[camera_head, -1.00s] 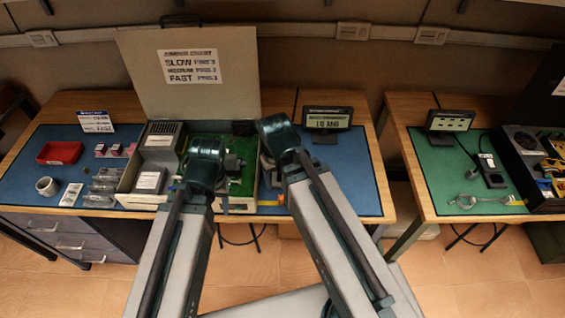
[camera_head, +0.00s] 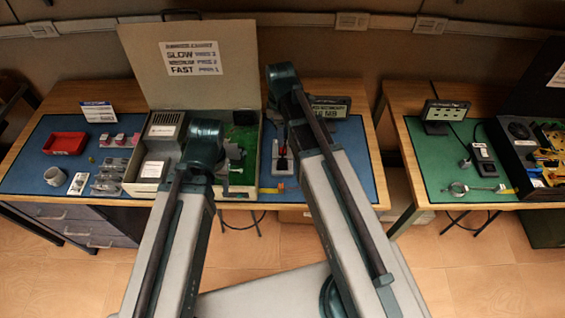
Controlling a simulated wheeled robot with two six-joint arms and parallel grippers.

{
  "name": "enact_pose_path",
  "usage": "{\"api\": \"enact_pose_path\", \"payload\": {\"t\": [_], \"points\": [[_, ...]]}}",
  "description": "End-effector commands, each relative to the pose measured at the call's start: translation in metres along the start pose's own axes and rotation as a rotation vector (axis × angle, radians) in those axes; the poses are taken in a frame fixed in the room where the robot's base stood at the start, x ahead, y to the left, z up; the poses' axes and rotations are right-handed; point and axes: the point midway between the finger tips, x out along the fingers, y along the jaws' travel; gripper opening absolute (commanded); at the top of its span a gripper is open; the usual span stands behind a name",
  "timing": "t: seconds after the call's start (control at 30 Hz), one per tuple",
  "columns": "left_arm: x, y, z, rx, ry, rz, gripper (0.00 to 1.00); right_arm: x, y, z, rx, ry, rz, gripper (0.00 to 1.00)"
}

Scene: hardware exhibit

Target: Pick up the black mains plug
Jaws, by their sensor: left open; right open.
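I cannot make out the black mains plug for certain. A dark power strip (camera_head: 486,168) with a light upper part lies on the green mat of the right table, and a black cable runs beside it. A small grey piece lies just left of it. My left arm reaches up over the open case, and my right arm reaches up in front of the small display sign.
The open case (camera_head: 150,189) stands on the blue mat (camera_head: 365,185). A gap separates the tables.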

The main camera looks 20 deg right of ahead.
Motion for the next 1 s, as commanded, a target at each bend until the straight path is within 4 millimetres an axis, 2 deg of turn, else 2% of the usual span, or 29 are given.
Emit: {"api": "enact_pose_path", "payload": {"t": [0.27,0.8,1.0], "points": [[0.012,0.001,-0.001,0.0,0.0,0.0,0.5,0.012,0.0,0.0,-0.001,0.0,0.0,0.62],[0.083,0.008,-0.005,-0.002,0.0,0.0,0.5,0.084,0.0,0.001,0.001,0.0,0.0,0.62],[0.086,0.008,-0.005,-0.001,0.0,0.0,0.5,0.087,0.0,0.001,0.001,0.0,0.0,0.62]]}}
